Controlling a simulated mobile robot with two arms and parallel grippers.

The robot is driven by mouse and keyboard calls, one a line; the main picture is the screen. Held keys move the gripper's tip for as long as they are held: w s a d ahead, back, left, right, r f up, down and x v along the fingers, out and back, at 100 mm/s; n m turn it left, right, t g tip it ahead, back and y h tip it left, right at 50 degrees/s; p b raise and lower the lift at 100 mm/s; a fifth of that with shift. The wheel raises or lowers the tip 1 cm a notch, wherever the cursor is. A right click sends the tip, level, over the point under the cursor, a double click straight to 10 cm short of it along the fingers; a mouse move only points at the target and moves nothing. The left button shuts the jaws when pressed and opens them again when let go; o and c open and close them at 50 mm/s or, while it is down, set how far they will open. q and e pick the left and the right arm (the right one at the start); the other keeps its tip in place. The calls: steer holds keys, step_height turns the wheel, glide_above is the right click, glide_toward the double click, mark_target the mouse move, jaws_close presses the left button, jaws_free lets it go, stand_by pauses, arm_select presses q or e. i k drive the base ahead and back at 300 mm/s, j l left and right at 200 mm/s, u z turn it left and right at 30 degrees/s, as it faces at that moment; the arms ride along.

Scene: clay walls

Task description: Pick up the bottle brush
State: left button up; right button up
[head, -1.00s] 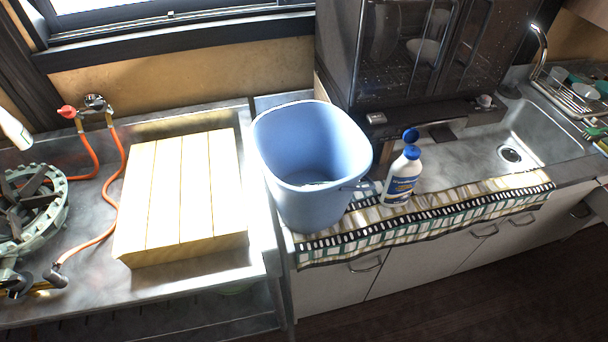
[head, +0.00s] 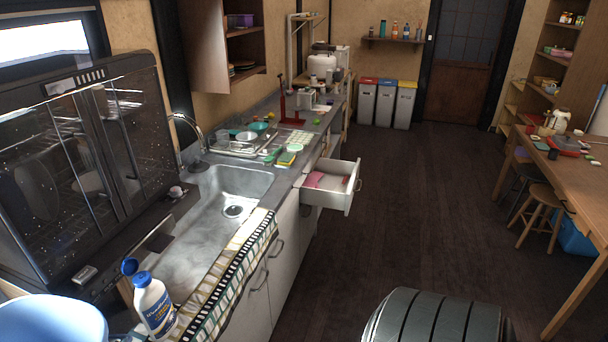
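I cannot make out a bottle brush for certain. A small green item (head: 272,156) lies on the counter edge beside the dish rack, with a green and yellow sponge-like item (head: 287,158) close to it. They are too small to tell their exact shape. Neither of my grippers shows in the head view. A pale piece at the right edge may be part of my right arm; I cannot tell.
A blue bucket (head: 50,320) is at lower left. An open drawer (head: 335,188) juts into the aisle. A dark ribbed object (head: 440,318) stands at the bottom. Floor is clear beyond.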

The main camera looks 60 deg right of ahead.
mark_target(346, 177)
steer(key=z, duration=2.1)
steer(key=i+l+u, duration=0.15)
steer(key=u, duration=0.75)
steer(key=i+l+u, duration=0.2)
steer(key=l, duration=0.2)
steer(key=i+l+u, duration=0.2)
steer(key=l, duration=0.2)
steer(key=i+l+u, duration=0.15)
steer(key=l, duration=0.3)
steer(key=l+u, duration=0.2)
steer(key=l, duration=0.25)
steer(key=i+l+u, duration=0.2)
steer(key=l, duration=0.25)
steer(key=k, duration=0.05)
